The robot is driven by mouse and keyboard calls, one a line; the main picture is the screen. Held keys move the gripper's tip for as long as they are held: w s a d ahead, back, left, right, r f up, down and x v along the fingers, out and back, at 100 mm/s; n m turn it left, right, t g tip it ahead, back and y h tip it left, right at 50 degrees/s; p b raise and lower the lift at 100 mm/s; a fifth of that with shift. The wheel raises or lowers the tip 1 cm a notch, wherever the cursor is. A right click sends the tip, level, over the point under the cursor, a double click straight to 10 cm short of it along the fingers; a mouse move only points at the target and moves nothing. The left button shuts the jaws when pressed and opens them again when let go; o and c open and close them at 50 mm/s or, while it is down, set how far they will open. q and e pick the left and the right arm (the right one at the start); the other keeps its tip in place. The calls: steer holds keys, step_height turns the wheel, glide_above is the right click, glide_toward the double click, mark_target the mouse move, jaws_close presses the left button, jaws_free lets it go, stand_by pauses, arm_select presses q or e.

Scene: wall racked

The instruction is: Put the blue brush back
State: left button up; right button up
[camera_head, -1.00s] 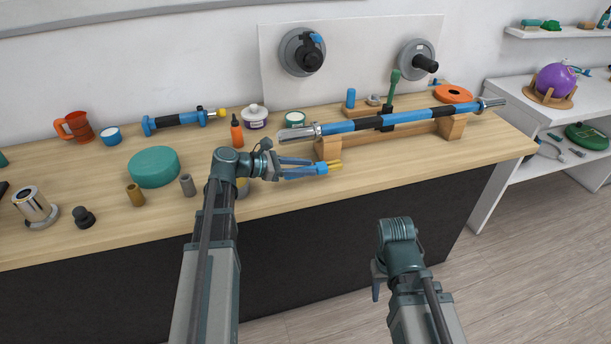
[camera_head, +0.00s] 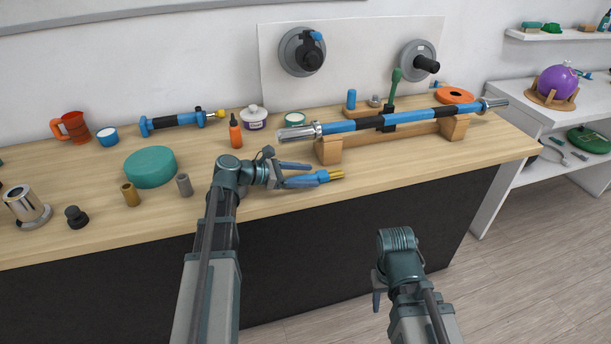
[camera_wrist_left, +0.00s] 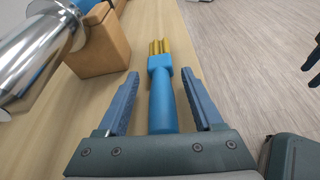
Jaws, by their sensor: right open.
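The blue brush (camera_head: 323,177) has a blue handle and golden bristles. In the left wrist view the brush (camera_wrist_left: 162,95) lies between the two fingers of my left gripper (camera_wrist_left: 161,75), with a visible gap on each side. Whether it touches the bench is unclear. My right gripper (camera_head: 377,288) is low in front of the bench, away from everything, mostly hidden by its own wrist, and open.
A wooden cradle (camera_head: 328,151) carries a long blue and black bar (camera_head: 350,125) just behind the brush. An orange bottle (camera_head: 235,132), a teal disc (camera_head: 150,167) and small cylinders stand to the left. The bench's front edge is close to my left gripper.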

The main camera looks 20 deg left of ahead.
arm_select(q)
steer(key=shift+s+a+r, duration=0.1)
steer(key=shift+a+r, duration=0.05)
steer(key=shift+r, duration=0.05)
steer(key=p+v, duration=0.4)
steer(key=v, duration=0.7)
steer(key=shift+s+a, duration=0.1)
steer(key=shift+a, duration=0.05)
steer(key=shift+s+a, duration=0.1)
steer(key=shift+f, duration=0.1)
